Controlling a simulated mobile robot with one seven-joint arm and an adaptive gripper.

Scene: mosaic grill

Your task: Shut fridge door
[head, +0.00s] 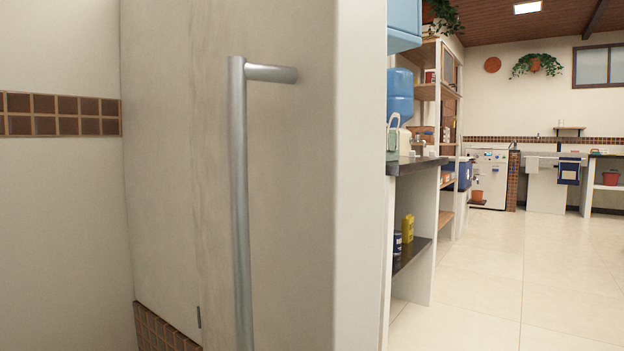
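A large off-white door (290,200), taken to be the fridge door, fills the left and middle of the head view at close range. A vertical grey metal bar handle (240,200) stands out from its face on a short post at the top. The handle's lower end is cut off by the bottom of the picture. The top and bottom of the door are out of the picture. The fridge's inside does not show, and I cannot tell how far open the door is. My gripper is not in view.
A tiled wall (60,200) stands close on the left. Right of the door is a dark-topped counter (415,166) with shelves below, and a blue water jug (400,95) above it. Open pale floor (480,290) stretches right, toward a stove (489,180) at the back.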

